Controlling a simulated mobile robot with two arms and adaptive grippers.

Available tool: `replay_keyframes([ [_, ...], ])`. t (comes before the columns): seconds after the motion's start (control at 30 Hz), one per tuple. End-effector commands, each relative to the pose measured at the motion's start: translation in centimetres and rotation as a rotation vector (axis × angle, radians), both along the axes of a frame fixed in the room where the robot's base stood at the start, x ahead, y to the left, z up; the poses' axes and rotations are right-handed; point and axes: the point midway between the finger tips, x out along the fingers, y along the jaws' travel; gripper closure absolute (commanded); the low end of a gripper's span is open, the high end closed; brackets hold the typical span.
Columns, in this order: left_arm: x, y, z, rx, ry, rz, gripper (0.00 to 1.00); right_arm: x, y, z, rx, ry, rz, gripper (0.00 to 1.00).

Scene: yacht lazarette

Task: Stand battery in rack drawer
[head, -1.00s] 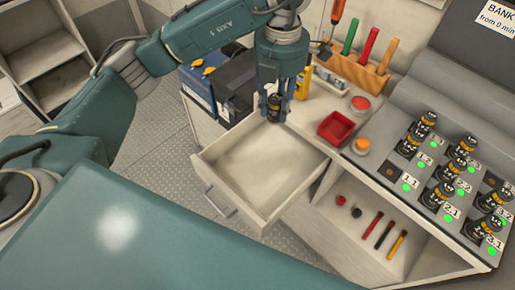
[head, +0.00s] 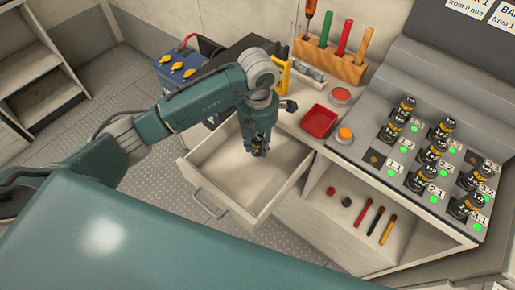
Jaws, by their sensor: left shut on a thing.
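My left gripper (head: 258,150) points down over the open drawer (head: 218,172). It is shut on a small dark battery (head: 258,152), mostly hidden between the fingers. I cannot tell whether the battery touches the drawer floor. The drawer is pulled out from the bench, and the floor I can see is bare. The grey rack (head: 375,108) on the bench at right holds several upright black batteries (head: 436,150) with gold bands, beside numbered labels and green lights. One socket (head: 375,158) at its left end is empty. My right gripper is not in view.
A red tray (head: 319,121), an orange button (head: 345,134) and a round red-topped tin (head: 340,95) lie on the bench near the drawer. A wooden tool block (head: 330,62) stands behind. A blue battery box (head: 188,65) is at back left. Below, an open shelf holds tools (head: 378,226).

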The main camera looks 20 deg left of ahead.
Motion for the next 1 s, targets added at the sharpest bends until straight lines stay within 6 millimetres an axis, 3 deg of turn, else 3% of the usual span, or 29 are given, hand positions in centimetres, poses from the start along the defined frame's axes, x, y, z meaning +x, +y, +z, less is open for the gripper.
replay_keyframes([
  [0.2, -0.1, 0.0, -3.2, 0.0, 0.004, 0.0, 1.0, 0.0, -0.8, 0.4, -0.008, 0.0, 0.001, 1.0],
  [0.6, 0.0, 0.0, -3.9, 0.0, 0.0, -0.001, 1.0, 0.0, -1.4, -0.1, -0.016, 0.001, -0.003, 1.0],
  [0.63, 0.0, 0.0, -3.8, 0.0, 0.001, 0.0, 0.64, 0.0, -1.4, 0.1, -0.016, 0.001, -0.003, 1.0],
  [0.7, -0.1, 0.0, -3.8, 0.0, 0.001, 0.0, 0.51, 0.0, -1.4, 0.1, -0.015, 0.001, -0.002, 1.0],
  [1.0, -0.1, 0.0, -3.6, 0.0, 0.001, 0.0, 0.51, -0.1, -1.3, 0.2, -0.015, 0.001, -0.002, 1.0],
])
